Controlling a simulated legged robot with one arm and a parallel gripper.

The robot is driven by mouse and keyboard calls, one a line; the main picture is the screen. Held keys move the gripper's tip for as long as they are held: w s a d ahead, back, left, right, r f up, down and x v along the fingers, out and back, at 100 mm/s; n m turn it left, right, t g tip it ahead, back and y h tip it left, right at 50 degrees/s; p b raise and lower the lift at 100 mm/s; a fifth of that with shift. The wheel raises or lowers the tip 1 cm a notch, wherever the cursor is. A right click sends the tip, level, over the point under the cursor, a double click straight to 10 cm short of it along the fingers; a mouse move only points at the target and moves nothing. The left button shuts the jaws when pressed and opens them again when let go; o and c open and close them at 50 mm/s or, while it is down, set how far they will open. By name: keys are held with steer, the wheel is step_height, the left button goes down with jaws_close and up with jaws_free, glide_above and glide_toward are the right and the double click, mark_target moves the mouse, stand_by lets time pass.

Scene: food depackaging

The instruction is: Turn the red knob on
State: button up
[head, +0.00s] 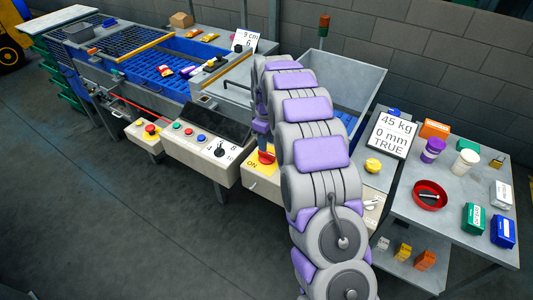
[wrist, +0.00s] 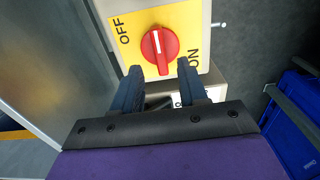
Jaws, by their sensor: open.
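The red knob (wrist: 159,52) is round with a raised grip bar and a white line, on a yellow plate (wrist: 182,18) marked OFF at upper left and ON at lower right in the wrist view. Its bar stands nearly upright there, with the white line toward the top. My gripper (wrist: 157,70) is open, with one dark finger at the knob's lower left and the other at its lower right. I cannot tell whether they touch it. In the head view the red knob (head: 267,154) sits beside my arm, which partly covers its box.
A control panel (head: 203,150) with coloured buttons and a joystick is left of the knob box. A box with a red emergency button (head: 151,130) is further left. A side table (head: 450,222) with cups and boxes is at the right. Open floor lies in front.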

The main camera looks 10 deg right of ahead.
mark_target(267, 155)
step_height(267, 155, down, 5)
steer(key=shift+f+b, duration=0.2)
steer(key=shift+b, duration=0.3)
steer(key=shift+c, duration=0.2)
jaws_close()
